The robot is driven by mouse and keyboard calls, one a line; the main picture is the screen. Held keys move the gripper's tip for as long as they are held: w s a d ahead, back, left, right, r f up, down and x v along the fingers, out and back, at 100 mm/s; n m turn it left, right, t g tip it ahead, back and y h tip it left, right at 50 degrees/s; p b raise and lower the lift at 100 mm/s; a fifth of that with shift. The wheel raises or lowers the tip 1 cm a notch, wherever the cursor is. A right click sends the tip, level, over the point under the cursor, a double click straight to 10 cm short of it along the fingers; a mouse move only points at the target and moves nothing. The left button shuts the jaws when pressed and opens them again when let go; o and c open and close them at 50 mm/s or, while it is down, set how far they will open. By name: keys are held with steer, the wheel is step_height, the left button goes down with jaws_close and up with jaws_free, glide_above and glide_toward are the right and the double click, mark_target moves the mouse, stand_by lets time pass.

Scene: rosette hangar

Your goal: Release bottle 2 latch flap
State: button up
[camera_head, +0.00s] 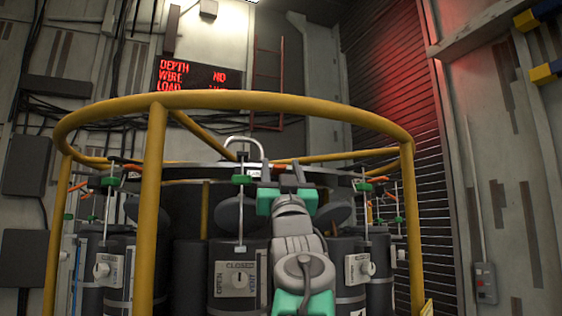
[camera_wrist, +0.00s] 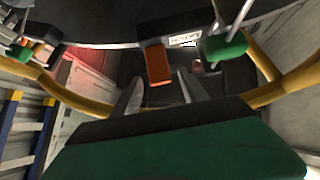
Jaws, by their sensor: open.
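My gripper (camera_head: 286,174) is raised in front of the rosette's dark top ring, just right of the green-collared rod at the middle. In the wrist view my gripper (camera_wrist: 160,78) is open, with its two grey fingers apart and nothing between them that I can see held. An orange latch flap (camera_wrist: 159,66) hangs from a dark block on the ring, in line with the gap between the fingers. I cannot tell whether they touch it. A white label (camera_wrist: 185,39) sits beside it, too small to read, so I cannot confirm it is bottle 2. In the head view my gripper partly hides this spot.
A yellow guard rail (camera_head: 240,99) circles the rosette, with a post (camera_head: 154,200) at the left front. A green collar (camera_wrist: 224,46) on a rod stands close right of the flap. A valve panel (camera_head: 236,279) marked OPEN, CLOSED and VENT is below. A red-lettered sign (camera_head: 198,76) hangs behind.

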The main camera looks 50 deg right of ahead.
steer(key=shift+w, duration=0.15)
jaws_close()
stand_by(0.4)
steer(key=shift+f, duration=0.1)
